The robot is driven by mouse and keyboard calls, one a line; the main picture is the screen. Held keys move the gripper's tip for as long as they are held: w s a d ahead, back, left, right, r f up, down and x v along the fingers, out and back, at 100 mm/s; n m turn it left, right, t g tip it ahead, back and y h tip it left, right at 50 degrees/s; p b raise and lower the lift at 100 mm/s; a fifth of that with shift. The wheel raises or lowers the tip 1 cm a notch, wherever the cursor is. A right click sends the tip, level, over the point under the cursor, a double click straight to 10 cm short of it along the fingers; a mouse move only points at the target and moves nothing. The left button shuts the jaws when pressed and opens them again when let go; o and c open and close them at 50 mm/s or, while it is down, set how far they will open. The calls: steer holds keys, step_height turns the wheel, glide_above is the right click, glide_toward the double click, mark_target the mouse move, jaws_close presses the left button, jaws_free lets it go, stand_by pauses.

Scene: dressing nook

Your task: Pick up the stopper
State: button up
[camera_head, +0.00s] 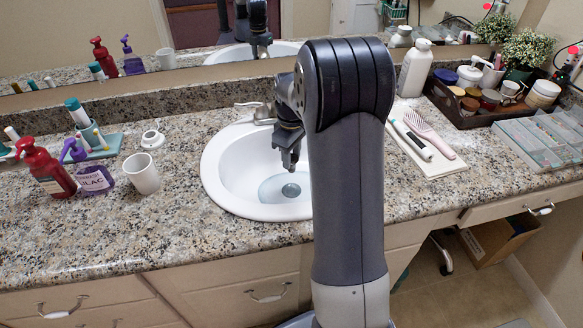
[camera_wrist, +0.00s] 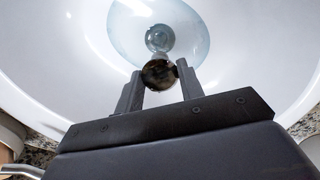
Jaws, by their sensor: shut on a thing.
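The stopper (camera_wrist: 158,74) is a dark, round, shiny piece between my fingertips in the wrist view, with a small pale part showing at its far side. My gripper (camera_wrist: 160,80) is shut on it, one finger on each side. In the head view my gripper (camera_head: 289,162) points down over the white sink basin (camera_head: 226,183); the stopper cannot be made out there. The round metal drain (camera_head: 291,190) lies at the basin's bottom under bluish water. It also shows just beyond the stopper in the wrist view (camera_wrist: 159,38). The exact gap between them cannot be told.
The faucet (camera_head: 254,107) stands behind the basin. A white cup (camera_head: 142,174), red pump bottle (camera_head: 44,168) and purple bottle (camera_head: 95,180) stand to the left. A brush (camera_head: 430,135) on a towel and a dark tray (camera_head: 464,118) are to the right. My arm hides the basin's right side.

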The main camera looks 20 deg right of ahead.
step_height(320, 180, up, 6)
steer(key=shift+f+p, duration=0.15)
steer(key=shift+p, duration=0.25)
steer(key=shift+r+p, duration=1.6)
steer(key=shift+r, duration=0.1)
